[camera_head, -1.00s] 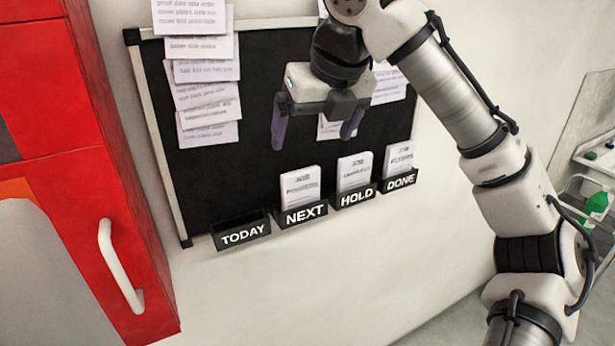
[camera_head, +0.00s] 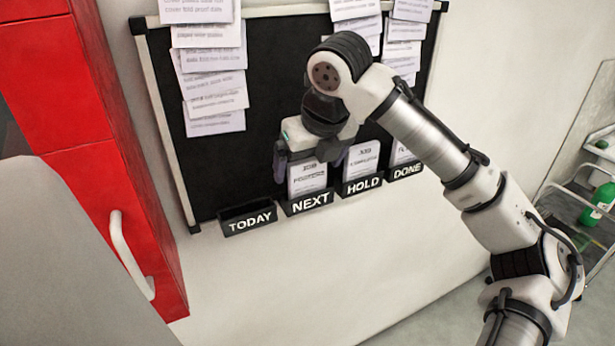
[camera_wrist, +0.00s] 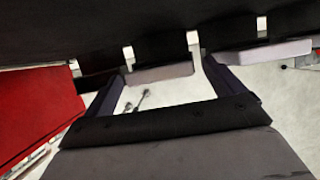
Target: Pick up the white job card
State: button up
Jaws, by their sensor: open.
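White job cards stand in labelled holders on the black board. One white card (camera_head: 308,180) stands in the NEXT holder (camera_head: 310,203), one (camera_head: 361,162) in the HOLD holder (camera_head: 362,185), and one (camera_head: 401,153) in the DONE holder (camera_head: 405,171). The TODAY holder (camera_head: 249,220) shows no card. My gripper (camera_head: 304,162) is open at the top of the NEXT card, with a finger to each side and the card's top partly hidden. In the wrist view, a pale card edge (camera_wrist: 160,75) lies between the spread fingers of my gripper (camera_wrist: 163,68); contact cannot be told.
Paper sheets (camera_head: 214,90) are pinned on the board (camera_head: 262,110). A red cabinet (camera_head: 105,190) with a white handle (camera_head: 128,255) stands at left. A shelf with a green bottle (camera_head: 600,203) is at right. The wall below the holders is clear.

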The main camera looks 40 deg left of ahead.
aim_at(308, 182)
jog(key=shift+x, duration=1.4)
jog(key=c, duration=1.1)
jog(key=shift+o, duration=0.2)
jog(key=shift+r, duration=0.1)
